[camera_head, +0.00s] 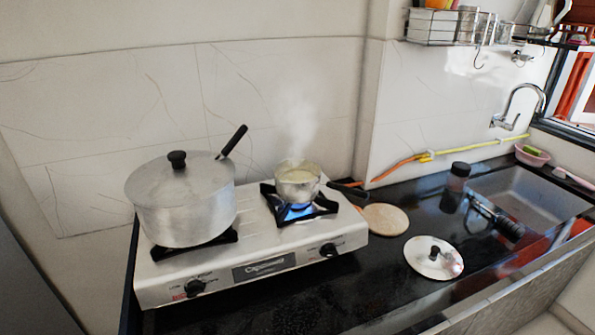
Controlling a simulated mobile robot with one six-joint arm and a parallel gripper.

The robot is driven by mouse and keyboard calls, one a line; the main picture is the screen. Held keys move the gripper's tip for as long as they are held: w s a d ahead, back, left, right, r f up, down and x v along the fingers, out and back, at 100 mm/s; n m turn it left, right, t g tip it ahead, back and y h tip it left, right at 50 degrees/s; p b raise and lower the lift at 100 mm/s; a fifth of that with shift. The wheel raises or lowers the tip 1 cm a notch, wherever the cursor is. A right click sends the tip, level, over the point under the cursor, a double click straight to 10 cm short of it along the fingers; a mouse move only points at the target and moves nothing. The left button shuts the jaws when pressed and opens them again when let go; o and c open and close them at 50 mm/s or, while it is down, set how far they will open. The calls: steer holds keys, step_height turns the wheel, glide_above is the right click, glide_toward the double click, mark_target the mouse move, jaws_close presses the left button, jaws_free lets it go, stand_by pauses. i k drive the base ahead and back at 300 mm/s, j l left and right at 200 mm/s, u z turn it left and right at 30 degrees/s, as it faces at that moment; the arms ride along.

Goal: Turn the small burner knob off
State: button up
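A white two-burner stove (250,235) stands on the black counter. The small burner (298,208) on the right has a blue flame under a small metal pot (298,184), and steam rises from the pot. The black knob (328,250) on the right of the front panel is in front of this burner. A second black knob (194,287) is on the left of the panel, in front of the burner under a large lidded pot (182,205). No flame shows there. I cannot make out my gripper in this view.
A metal lid (434,259) and a round wooden board (384,219) lie right of the stove. A dark jar (457,178) and a dark object (497,218) are near the sink (530,190). An orange-yellow hose (425,156) runs along the wall. The counter before the stove is clear.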

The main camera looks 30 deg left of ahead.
mark_target(328, 250)
steer(key=u, duration=1.55)
